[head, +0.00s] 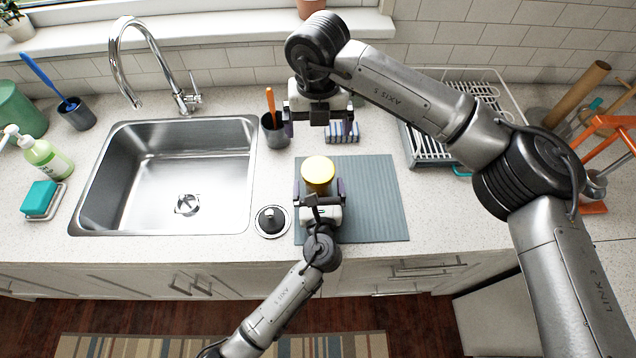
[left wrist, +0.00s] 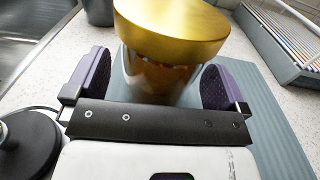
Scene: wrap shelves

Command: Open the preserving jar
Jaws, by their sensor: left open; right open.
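The preserving jar (head: 318,174) stands upright on the grey-blue mat (head: 376,200), with a yellow-gold lid on top. In the left wrist view the gold lid (left wrist: 172,28) and the glass body (left wrist: 160,78) below it show close up. My left gripper (head: 319,190) is open, with its purple-padded fingers on either side of the jar's body, below the lid. Gaps show between the pads and the glass in the left wrist view. My right gripper (head: 318,128) is open and empty, behind and above the jar, pointing down. The jar's lower part is hidden by my left gripper.
A sink (head: 170,180) lies to the left, with a black round stopper (head: 271,220) beside it. A dark cup (head: 274,131) with an orange-handled tool and a striped sponge (head: 343,132) stand behind. A dish rack (head: 428,145) is at right. The mat's right part is clear.

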